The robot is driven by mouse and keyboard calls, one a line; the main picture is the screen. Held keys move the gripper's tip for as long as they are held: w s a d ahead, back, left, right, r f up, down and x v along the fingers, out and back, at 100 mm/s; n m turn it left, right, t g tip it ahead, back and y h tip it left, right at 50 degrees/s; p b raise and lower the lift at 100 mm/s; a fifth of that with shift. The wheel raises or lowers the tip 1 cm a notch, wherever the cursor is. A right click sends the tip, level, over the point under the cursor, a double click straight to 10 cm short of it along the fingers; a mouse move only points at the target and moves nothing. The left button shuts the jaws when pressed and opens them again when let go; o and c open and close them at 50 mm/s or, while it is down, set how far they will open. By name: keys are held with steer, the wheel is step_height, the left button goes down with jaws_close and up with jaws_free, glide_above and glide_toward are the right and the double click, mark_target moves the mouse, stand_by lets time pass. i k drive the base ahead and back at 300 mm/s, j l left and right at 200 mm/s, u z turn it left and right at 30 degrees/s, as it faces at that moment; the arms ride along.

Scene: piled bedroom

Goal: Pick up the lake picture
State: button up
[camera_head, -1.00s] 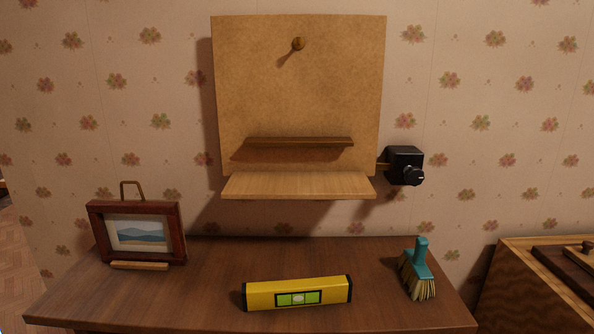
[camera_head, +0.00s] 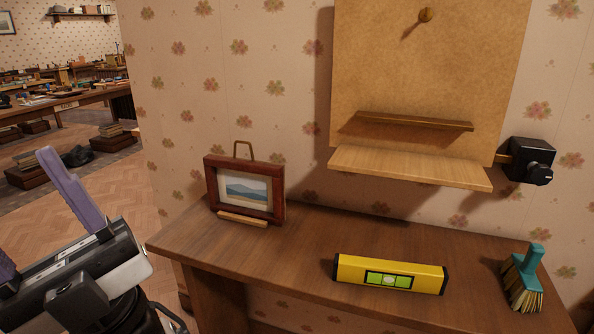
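The lake picture (camera_head: 245,190) is a small landscape of water and hills in a dark red-brown wooden frame with a hanging loop on top. It stands upright on the left end of the brown table (camera_head: 290,255), with a light wooden strip at its foot. My gripper (camera_head: 35,215) is at the lower left of the head view, left of the table and apart from the picture. One purple finger points up, and part of another shows at the left edge. The fingers are spread wide with nothing seen between them.
A yellow spirit level (camera_head: 390,274) lies on the table right of the picture. A teal-handled brush (camera_head: 524,280) stands at the right end. A board (camera_head: 425,80) with a peg and a shelf (camera_head: 410,167) hangs above, beside a black device (camera_head: 530,161). Open floor lies left of the table.

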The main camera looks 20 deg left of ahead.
mark_target(251, 188)
steer(key=u, duration=0.35)
steer(key=i+l+u, duration=0.1)
steer(key=u, duration=0.35)
steer(key=i+l+u, duration=0.15)
steer(key=u, duration=0.25)
steer(key=i+l, duration=0.3)
steer(key=i, duration=0.2)
steer(key=i+l, duration=0.3)
steer(key=i, duration=0.2)
